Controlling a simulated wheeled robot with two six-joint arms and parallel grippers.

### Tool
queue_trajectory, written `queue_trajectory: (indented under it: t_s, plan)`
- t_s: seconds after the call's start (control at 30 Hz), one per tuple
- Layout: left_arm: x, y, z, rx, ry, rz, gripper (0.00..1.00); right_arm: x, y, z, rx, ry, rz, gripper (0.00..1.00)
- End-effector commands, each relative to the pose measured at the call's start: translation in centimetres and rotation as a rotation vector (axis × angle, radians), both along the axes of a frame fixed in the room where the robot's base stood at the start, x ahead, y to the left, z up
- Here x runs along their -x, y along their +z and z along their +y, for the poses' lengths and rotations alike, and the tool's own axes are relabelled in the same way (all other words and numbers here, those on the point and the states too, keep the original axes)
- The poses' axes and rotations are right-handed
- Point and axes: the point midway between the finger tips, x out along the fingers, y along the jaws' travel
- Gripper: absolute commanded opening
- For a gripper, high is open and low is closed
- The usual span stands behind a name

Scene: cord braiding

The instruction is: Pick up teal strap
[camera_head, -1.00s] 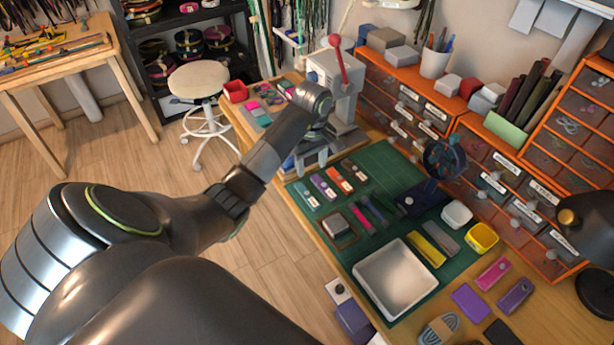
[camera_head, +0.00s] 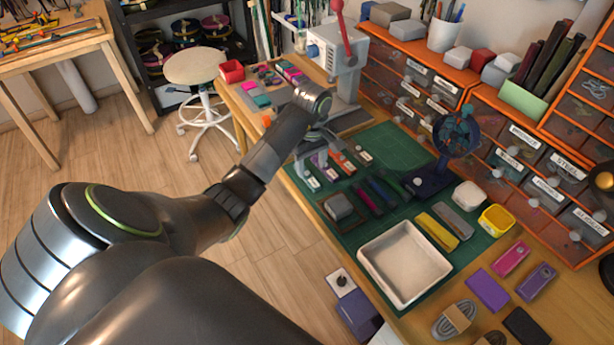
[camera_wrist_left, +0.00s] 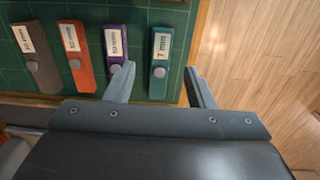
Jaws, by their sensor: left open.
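My right gripper is out of view.
Purple (camera_wrist_left: 116,46), orange (camera_wrist_left: 77,55) and brown (camera_wrist_left: 36,56) straps lie beside the teal one. A press (camera_head: 335,62) stands behind. A white tray (camera_head: 448,268) sits at the mat's front. The mat's edge is close to the teal strap.

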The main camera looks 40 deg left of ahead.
Motion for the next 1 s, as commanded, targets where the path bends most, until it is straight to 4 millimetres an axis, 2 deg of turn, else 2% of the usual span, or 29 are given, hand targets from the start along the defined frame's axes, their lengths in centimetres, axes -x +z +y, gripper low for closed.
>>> queue_trajectory:
  t_s: [0.1,0.3,0.6,0.9,0.97,1.0]
  plan:
    - [0.1,-1.7,0.0,0.001,0.0,0.001,0.49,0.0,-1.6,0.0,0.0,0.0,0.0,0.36]
    - [0.2,-4.2,-0.1,0.002,0.0,0.004,0.49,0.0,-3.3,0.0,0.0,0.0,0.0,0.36]
    - [0.1,-4.6,0.0,0.0,0.0,0.0,0.49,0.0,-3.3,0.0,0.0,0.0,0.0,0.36]
    - [0.1,-4.5,0.0,0.0,0.0,0.0,0.1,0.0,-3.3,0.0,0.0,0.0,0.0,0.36]
    - [0.1,-4.5,0.0,0.0,0.0,0.0,0.02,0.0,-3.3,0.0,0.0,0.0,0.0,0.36]
    - [0.1,-4.5,0.0,0.0,0.0,0.0,0.01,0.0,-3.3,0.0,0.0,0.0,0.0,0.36]
